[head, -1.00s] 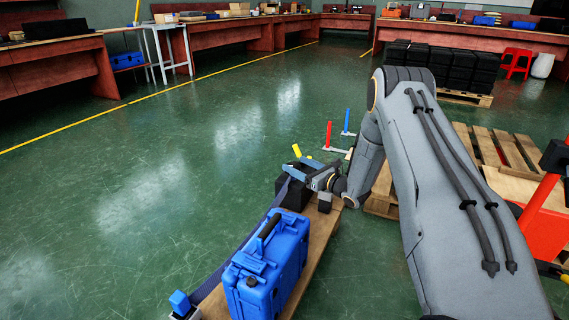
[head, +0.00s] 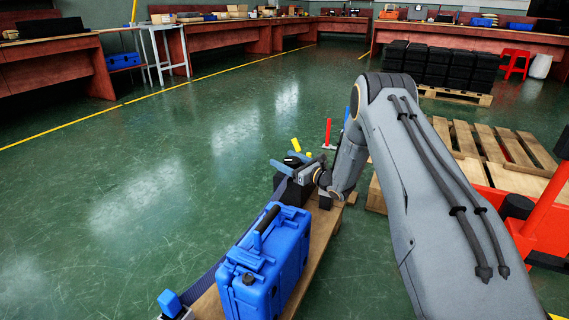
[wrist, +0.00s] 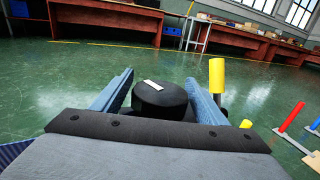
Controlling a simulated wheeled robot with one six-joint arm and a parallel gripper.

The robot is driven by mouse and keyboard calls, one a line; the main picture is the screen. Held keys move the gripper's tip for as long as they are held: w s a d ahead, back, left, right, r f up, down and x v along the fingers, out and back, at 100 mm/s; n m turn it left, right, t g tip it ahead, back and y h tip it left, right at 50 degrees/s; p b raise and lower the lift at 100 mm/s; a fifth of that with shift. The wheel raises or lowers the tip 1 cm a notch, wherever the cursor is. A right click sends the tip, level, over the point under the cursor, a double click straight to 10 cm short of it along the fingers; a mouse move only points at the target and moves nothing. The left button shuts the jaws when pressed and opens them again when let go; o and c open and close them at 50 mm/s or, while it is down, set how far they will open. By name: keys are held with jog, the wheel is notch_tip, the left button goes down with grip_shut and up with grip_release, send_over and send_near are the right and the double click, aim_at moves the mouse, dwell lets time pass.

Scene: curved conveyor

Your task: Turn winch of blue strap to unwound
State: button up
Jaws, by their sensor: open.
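A dark blue strap (head: 205,281) runs along the left side of a wooden pallet, beside a blue case (head: 262,270). A winch with a blue handle (head: 170,302) sits at the strap's near end, at the lower left of the head view. My gripper (head: 289,161) is open above the pallet's far end, over a black object. In the wrist view, my gripper (wrist: 160,78) has its two blue fingers apart, on either side of a round black object (wrist: 160,99) with a white label. I cannot tell whether they touch it. The blue-handled winch is not in the wrist view.
Yellow handles (head: 296,144) stand just beyond my gripper, and a red handle (head: 328,132) stands on the floor to their right. Another wooden pallet (head: 500,150) and an orange-red machine (head: 545,232) are on the right. The green floor (head: 110,215) at left is clear.

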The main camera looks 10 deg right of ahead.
jog(key=shift+w+a, duration=0.2)
jog(key=shift+w, duration=0.1)
jog(key=c, duration=1.1)
jog(key=shift+o, duration=0.2)
